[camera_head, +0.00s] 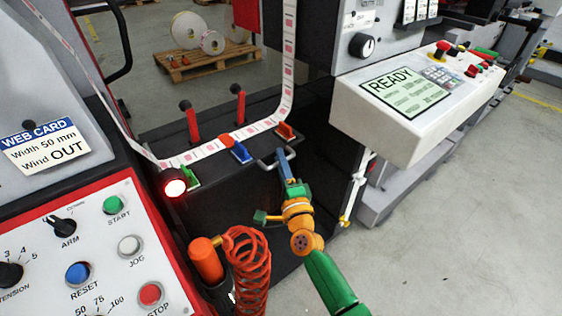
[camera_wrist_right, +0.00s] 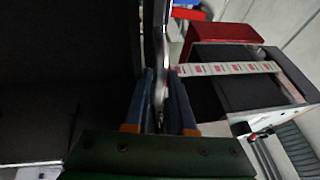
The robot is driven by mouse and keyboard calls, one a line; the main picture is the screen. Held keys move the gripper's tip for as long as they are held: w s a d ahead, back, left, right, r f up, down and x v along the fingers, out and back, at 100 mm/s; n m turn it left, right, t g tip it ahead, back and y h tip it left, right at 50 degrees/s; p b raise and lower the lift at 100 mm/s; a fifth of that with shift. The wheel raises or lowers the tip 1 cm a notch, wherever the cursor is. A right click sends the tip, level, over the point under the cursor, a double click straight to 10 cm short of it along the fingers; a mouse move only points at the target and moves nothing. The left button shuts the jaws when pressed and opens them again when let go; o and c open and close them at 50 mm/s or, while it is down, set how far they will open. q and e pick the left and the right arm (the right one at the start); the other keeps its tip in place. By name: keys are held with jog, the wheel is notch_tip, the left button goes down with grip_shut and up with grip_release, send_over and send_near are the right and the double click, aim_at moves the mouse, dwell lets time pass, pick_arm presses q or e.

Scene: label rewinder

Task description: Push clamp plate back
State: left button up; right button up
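The label web (camera_head: 225,142) runs across a black bed (camera_head: 225,178). A bent metal handle (camera_head: 268,163) stands at the bed's right front edge. It shows as a shiny bar in the right wrist view (camera_wrist_right: 160,65). My right gripper (camera_head: 285,168) reaches it from below, its two blue-grey fingers (camera_wrist_right: 164,100) close on either side of the bar and seemingly against it. A blue block (camera_head: 236,150) and a red block (camera_head: 285,131) sit at the web's edge. Which part is the clamp plate is not clear; the handle may belong to it. My left gripper is out of view.
Two red levers (camera_head: 192,122) with black knobs stand behind the web. A lit red lamp (camera_head: 174,184) and an orange coiled hose (camera_head: 248,268) are left of my right arm. A control panel (camera_head: 90,245) is at left; a READY console (camera_head: 405,95) is at right.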

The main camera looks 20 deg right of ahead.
grip_shut()
dwell(1.1)
